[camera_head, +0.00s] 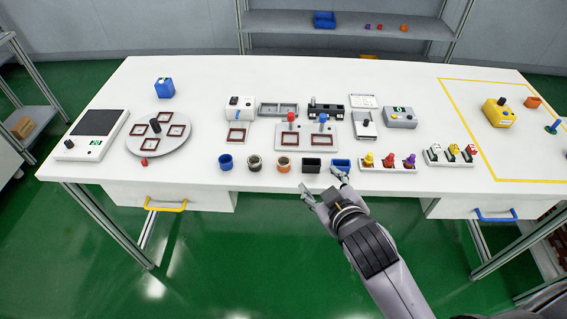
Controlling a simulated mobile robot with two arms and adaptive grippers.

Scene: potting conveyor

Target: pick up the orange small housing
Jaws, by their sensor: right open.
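An orange cup-shaped housing (284,164) with a dark inside stands upright in the front row on the white table. A second small orange piece (533,102) lies at the far right inside the yellow outline. My right gripper (321,181) is open and empty at the table's front edge. Its fingers are spread just in front of the black box (311,166) and the blue box (340,162), to the right of the orange housing. One fingertip overlaps the blue box in the picture; contact cannot be told. My left gripper is out of view.
A blue cup (226,162) and a dark cup (255,163) stand left of the orange housing. A rack with coloured knobs (388,168) stands right of the blue box. Behind are a red-framed fixture (307,143) and a round turntable (159,135).

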